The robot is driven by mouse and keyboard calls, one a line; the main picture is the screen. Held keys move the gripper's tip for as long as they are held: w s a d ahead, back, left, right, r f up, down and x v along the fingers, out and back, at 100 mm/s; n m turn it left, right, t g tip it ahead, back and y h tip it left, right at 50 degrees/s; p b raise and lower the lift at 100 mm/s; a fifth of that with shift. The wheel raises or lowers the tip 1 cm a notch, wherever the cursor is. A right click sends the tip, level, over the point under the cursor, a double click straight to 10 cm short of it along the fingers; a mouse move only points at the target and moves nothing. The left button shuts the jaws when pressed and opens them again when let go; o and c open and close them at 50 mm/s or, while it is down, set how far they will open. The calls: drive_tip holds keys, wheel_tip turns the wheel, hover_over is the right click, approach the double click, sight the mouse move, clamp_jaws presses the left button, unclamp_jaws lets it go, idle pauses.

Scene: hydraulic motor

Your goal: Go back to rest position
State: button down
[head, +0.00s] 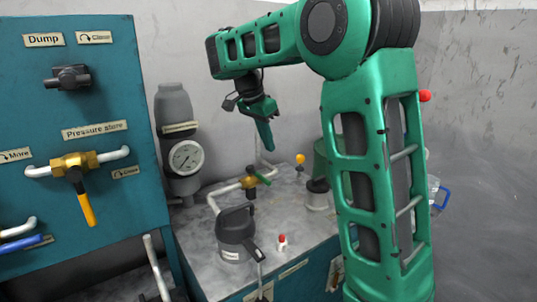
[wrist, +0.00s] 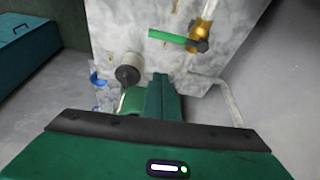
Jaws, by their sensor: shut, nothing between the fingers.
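My green arm rises on the right of the head view and reaches left across the top. My gripper (head: 264,132) hangs from its end, pointing down above the grey bench top. Its fingers are together and hold nothing. In the wrist view my gripper (wrist: 160,98) also shows, with its green fingers side by side and the bench beyond them. It is apart from the valves and the bench.
A teal panel (head: 60,130) with labelled valves stands at the left. A grey accumulator with a gauge (head: 186,158) is beside it. On the bench are a brass valve with a green handle (head: 250,181), a dark grey pot (head: 236,226) and a red-topped switch (head: 282,242).

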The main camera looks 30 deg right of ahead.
drive_tip(key=shift+a+r, duration=0.2)
drive_tip(key=shift+r, duration=0.1)
drive_tip(key=shift+d, duration=0.1)
drive_tip(key=s+d+f+n, duration=0.2)
drive_tip(key=s+d, duration=0.3)
drive_tip(key=s, duration=0.4)
drive_tip(key=s+a+f+n+y, duration=0.1)
drive_tip(key=s+f+n, duration=0.3)
drive_tip(key=s, duration=0.9)
drive_tip(key=s+a+f+n+y, duration=0.2)
drive_tip(key=s+f, duration=0.5)
drive_tip(key=s, duration=0.7)
drive_tip(key=shift+s+a+f+n+g+y, duration=0.2)
drive_tip(key=shift+f+n+g+y, duration=0.15)
drive_tip(key=shift+n+y, duration=0.4)
